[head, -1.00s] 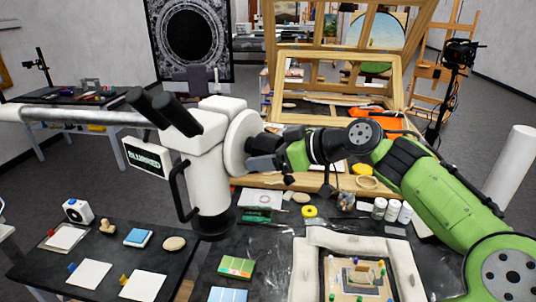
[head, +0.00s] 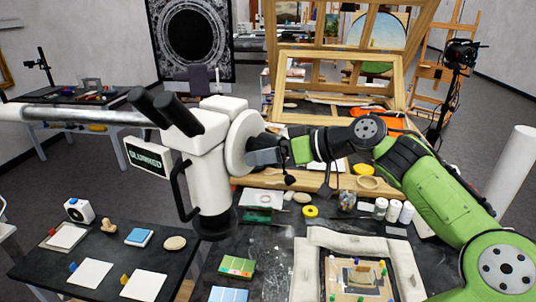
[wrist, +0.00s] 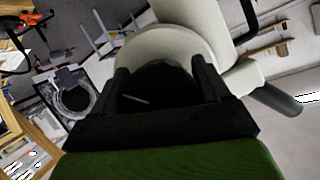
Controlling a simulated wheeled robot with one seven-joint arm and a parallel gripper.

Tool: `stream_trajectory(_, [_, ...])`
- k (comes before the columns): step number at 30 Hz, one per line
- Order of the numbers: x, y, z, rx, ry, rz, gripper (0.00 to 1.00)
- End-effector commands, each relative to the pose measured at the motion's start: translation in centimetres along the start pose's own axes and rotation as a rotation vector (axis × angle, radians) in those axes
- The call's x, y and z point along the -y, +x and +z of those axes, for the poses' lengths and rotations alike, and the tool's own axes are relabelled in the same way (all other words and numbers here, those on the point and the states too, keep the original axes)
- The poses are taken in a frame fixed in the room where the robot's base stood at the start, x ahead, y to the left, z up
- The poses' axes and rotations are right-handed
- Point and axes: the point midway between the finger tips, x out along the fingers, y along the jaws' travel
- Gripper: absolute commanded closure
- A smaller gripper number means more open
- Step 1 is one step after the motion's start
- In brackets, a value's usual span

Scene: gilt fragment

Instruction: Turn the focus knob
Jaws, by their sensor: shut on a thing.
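The white microscope (head: 212,170) has black eyepieces and a black lower end, and a small screen (head: 150,160) on its left seems to read "BLURRED". A large white round housing (head: 240,143) faces my arm. The focus knob (wrist: 155,88) is a dark disc with a pale line mark, in front of the white housing in the wrist view. My gripper (wrist: 163,80) is shut on the knob, one finger on each side. In the head view my gripper (head: 263,148) is against the housing's right side and hides most of the knob.
A dark worktable (head: 265,245) below holds a padded frame (head: 305,265) around a small painted fragment, a yellow tape roll (head: 310,211) and white bottles (head: 393,210). A side table (head: 120,255) holds cards and sponges. Wooden frames (head: 345,85) stand behind the arm.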

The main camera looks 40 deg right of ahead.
Motion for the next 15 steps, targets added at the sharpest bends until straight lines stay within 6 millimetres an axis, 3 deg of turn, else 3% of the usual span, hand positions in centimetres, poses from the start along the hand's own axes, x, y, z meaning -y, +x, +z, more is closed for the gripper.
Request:
stream_trajectory(2, [-0.03,-0.02,-0.03,-0.001,0.0,0.001,0.55])
stream_trajectory(3, [-0.03,-0.02,-0.03,-0.001,0.0,0.001,0.23])
stream_trajectory(7, [-0.02,-0.02,-0.03,-0.001,0.0,0.002,0.03])
stream_trajectory(15, [-0.03,-0.11,-0.02,-0.001,-0.001,0.001,0.03])
